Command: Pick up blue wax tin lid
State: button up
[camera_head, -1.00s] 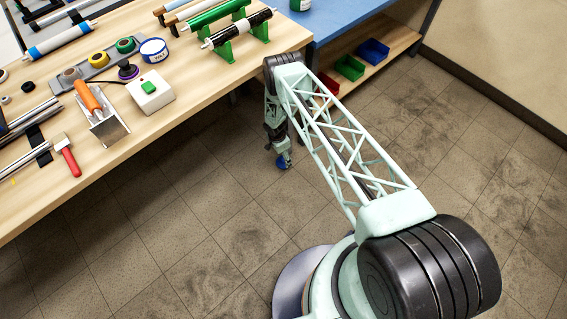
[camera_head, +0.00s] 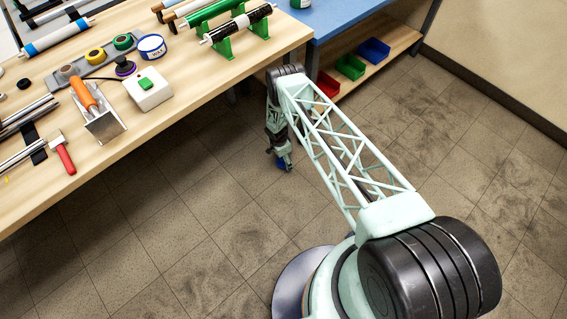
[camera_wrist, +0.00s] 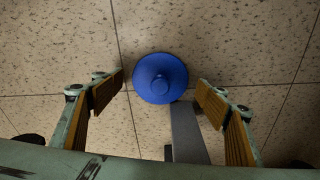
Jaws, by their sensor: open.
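The blue wax tin lid (camera_wrist: 160,78) is a round blue disc with a small raised knob in its middle. In the wrist view it shows between and slightly beyond my fingertips, with the tiled floor behind it. My gripper (camera_wrist: 157,95) is open, with a gap between each finger and the lid. In the head view my gripper (camera_head: 283,160) hangs low over the floor beside the bench, with a bit of blue at its tip. The white wax tin (camera_head: 152,47) with a blue rim stands on the bench.
The wooden bench (camera_head: 110,150) fills the upper left, holding a white box with a green button (camera_head: 148,88), an orange-handled tool (camera_head: 84,95) and rollers. Red, green and blue bins (camera_head: 350,66) sit on a low shelf. The floor around my gripper is clear.

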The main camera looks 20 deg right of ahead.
dwell(0.3)
jog(key=c, duration=0.7)
jog(key=shift+c, duration=0.2)
jog(key=shift+r, duration=0.1)
